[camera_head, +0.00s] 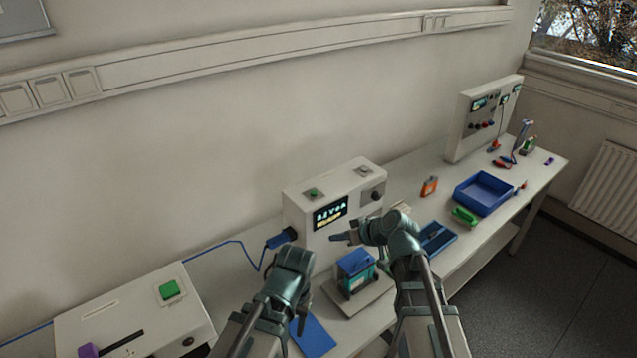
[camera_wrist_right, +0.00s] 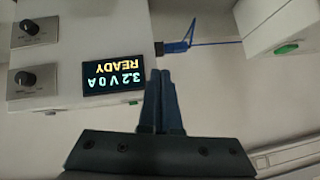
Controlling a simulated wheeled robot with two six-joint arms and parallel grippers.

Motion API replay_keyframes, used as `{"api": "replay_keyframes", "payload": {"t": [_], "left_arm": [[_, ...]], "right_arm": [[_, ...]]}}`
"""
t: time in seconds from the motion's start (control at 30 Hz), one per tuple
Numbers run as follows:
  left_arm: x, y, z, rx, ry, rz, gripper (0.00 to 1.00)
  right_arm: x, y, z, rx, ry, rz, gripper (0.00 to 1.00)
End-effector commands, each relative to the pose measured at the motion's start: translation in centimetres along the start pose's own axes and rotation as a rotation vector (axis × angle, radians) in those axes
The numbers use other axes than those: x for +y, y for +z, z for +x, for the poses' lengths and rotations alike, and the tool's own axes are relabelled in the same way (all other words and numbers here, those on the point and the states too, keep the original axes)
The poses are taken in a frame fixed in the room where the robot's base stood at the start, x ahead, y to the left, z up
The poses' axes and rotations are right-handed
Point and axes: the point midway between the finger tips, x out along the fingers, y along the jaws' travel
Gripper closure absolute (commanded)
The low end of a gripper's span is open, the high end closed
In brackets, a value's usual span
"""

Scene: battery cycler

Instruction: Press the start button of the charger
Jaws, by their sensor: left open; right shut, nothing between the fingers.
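The charger (camera_head: 298,219) is a white box with a lit display (camera_head: 330,212) at the wall, mid-bench. A green button (camera_head: 313,194) sits on its top left. My right gripper (camera_head: 335,238) is shut and empty in front of the charger's lower face. Its fingers (camera_wrist_right: 160,74) show beside the display; contact cannot be told. My left gripper (camera_head: 301,322) is open, low over the bench, partly hidden by its wrist.
A white box (camera_head: 85,318) with a larger green button (camera_head: 169,291) stands left. A blue plug (camera_head: 280,240) and cable are at the charger's left side. A teal-and-blue block (camera_head: 356,268) stands in front. A blue tray (camera_head: 484,194) and an instrument (camera_head: 468,130) are right.

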Motion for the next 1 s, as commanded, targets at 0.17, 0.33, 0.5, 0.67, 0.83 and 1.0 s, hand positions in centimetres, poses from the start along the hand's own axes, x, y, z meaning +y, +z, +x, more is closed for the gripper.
{"api": "replay_keyframes", "payload": {"t": [0.17,0.33,0.5,0.67,0.83,1.0], "left_arm": [[0.0,0.0,0.0,0.0,0.0,0.0,0.5],[0.0,0.0,0.0,0.0,0.0,0.0,0.5],[0.0,0.0,0.0,0.0,0.0,0.0,0.5],[0.0,0.0,0.0,0.0,0.0,0.0,0.5],[0.0,0.0,0.0,0.0,0.0,0.0,0.5],[0.0,0.0,0.3,0.0,0.0,0.0,0.5]], "right_arm": [[1.7,-7.1,-0.1,0.272,0.012,-0.114,1.0],[3.1,-10.8,-0.9,0.424,0.059,-0.168,1.0],[3.8,-12.2,-1.5,0.483,0.087,-0.187,1.0],[3.9,-12.3,-1.5,0.49,0.091,-0.19,1.0],[3.8,-12.3,-1.5,0.489,0.09,-0.19,1.0],[4.0,-12.7,-0.6,0.488,0.088,-0.19,1.0]]}}
